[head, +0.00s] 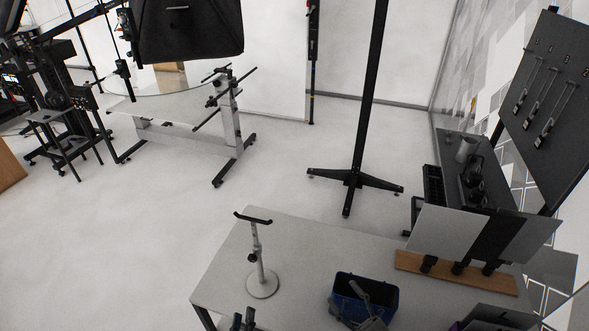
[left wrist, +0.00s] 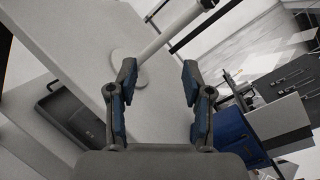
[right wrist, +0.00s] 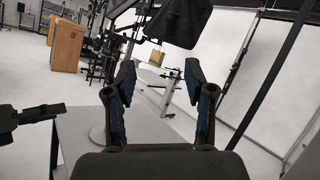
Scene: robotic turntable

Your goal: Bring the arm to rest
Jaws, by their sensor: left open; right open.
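My left gripper (head: 243,320) shows at the bottom edge of the head view, in front of the white stand (head: 262,284). In the left wrist view its two fingers (left wrist: 158,85) are apart with nothing between them, and the stand's pole and round base (left wrist: 130,68) lie beyond them. My right gripper (head: 362,302) is over the blue bin (head: 380,292) in the head view. In the right wrist view its fingers (right wrist: 160,85) are spread and empty, facing the room. Whether it touches the bin cannot be told.
The grey table (head: 215,278) carries the stand, the bin and a wooden base with upright panels (head: 440,232). A black pole with a cross foot (head: 352,178) stands behind it. A glass-topped frame (head: 185,137) is further back. Open floor lies between.

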